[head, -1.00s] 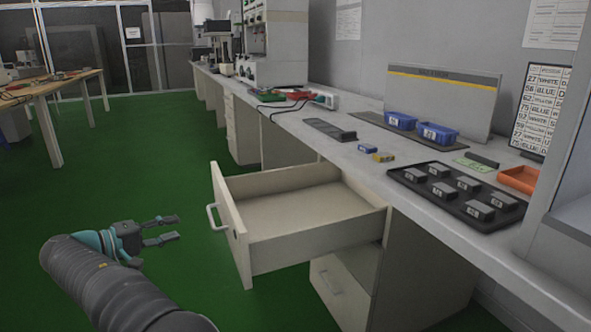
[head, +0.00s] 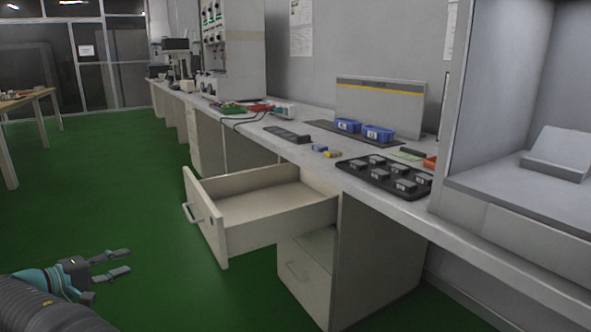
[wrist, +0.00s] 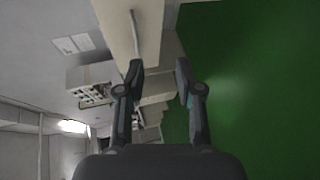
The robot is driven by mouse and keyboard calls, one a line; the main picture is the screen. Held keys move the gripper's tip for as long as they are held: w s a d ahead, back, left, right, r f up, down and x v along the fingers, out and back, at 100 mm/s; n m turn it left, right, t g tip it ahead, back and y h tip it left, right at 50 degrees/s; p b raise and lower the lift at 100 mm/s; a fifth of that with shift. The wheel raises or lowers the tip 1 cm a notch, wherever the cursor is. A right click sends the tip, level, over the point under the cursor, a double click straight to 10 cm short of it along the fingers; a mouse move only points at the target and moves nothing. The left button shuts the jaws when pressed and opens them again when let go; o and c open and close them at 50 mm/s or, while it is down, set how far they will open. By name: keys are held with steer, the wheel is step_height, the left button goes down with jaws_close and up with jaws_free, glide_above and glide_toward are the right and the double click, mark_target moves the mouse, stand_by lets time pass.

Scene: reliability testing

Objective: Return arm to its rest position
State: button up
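My gripper (head: 122,264) is at the lower left of the head view, over the green floor. Its two fingers are apart with nothing between them. In the wrist view my gripper (wrist: 158,77) also shows open and empty. An open drawer (head: 265,205) sticks out from under the workbench to the right of my gripper. Its handle (head: 194,213) is clear of the fingers in the head view. In the wrist view the pale drawer front (wrist: 120,25) and its handle lie beyond the fingertips. The drawer looks empty inside.
The long workbench (head: 300,155) carries a black tray (head: 352,165) of dark blocks, blue bins (head: 378,133) and small parts. A grey cabinet-like unit (head: 500,215) stands at the right. A wooden table (head: 22,98) stands at far left. Green floor (head: 110,190) is open between them.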

step_height(320, 180, down, 9)
steer(key=s+n+g+y, duration=0.2)
steer(key=n, duration=0.1)
steer(key=s+d+f+g+y, duration=0.15)
steer(key=d+g, duration=0.25)
steer(key=d, duration=0.5)
steer(key=s+d+r+m+y+p, duration=0.1)
steer(key=s+d+r+m, duration=0.3)
steer(key=d, duration=1.2)
steer(key=s+d+r+m+y+p, duration=0.2)
steer(key=s+d+r+m, duration=0.3)
steer(key=s+d, duration=0.6)
steer(key=s+d+r+m+g+y+p, duration=0.1)
steer(key=s+d+r+m, duration=0.4)
steer(key=d, duration=1.6)
step_height(320, 180, up, 3)
steer(key=shift+s+d+y+p, duration=0.15)
steer(key=shift+s+y+p, duration=0.35)
steer(key=shift+s, duration=0.75)
